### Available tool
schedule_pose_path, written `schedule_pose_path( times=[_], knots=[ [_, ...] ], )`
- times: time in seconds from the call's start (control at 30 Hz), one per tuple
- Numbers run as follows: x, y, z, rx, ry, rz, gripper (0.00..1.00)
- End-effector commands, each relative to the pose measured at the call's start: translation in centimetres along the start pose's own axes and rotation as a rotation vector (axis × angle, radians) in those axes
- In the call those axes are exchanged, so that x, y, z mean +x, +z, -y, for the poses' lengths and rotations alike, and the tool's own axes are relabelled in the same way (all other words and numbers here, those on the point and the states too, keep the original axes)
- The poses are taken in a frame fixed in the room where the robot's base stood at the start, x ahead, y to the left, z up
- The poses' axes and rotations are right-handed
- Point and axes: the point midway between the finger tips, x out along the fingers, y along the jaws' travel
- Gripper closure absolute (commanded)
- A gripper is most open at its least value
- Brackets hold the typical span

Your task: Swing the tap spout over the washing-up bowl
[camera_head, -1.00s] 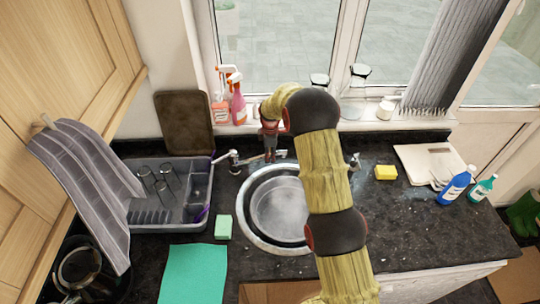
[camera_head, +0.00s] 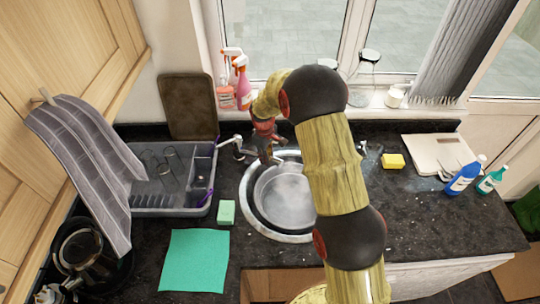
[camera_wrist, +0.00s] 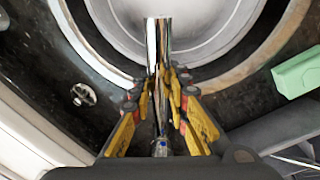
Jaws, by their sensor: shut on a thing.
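The tap spout (camera_wrist: 158,45) is a chrome tube in the wrist view. Its outer end reaches past the dark gap and overlaps the near wall of the bowl. My gripper (camera_wrist: 162,88) is shut on the spout, with yellow fingers on both sides of it. The round grey washing-up bowl (camera_head: 288,198) sits inside the round sink (camera_head: 254,224); it also shows at the top of the wrist view (camera_wrist: 212,22). In the head view my gripper (camera_head: 268,158) is at the sink's back-left rim and hides most of the spout. A tap lever (camera_head: 231,141) shows left of it.
A dish rack (camera_head: 172,212) with glasses stands left of the sink. A green sponge (camera_head: 226,212) and teal cloth (camera_head: 194,262) lie front left. A yellow sponge (camera_head: 393,161), board (camera_head: 430,150) and bottles (camera_head: 464,176) are right. Spray bottles (camera_head: 242,88) stand on the sill.

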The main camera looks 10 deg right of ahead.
Motion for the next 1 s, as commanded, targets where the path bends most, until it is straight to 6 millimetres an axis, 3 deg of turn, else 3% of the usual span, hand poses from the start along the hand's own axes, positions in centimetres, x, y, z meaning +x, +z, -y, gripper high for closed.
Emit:
schedule_pose_path(
  times=[0.53, 0.57, 0.9, 1.0],
  knots=[
    [-0.11, -0.08, 0.44, 0.032, 0.001, 0.002, 1.0],
    [-0.11, -0.08, 0.44, 0.031, 0.001, 0.002, 0.83],
    [-0.08, -0.06, 0.46, 0.031, 0.001, 0.002, 0.64],
    [-0.07, -0.05, 0.47, 0.031, 0.001, 0.003, 0.64]
  ],
)
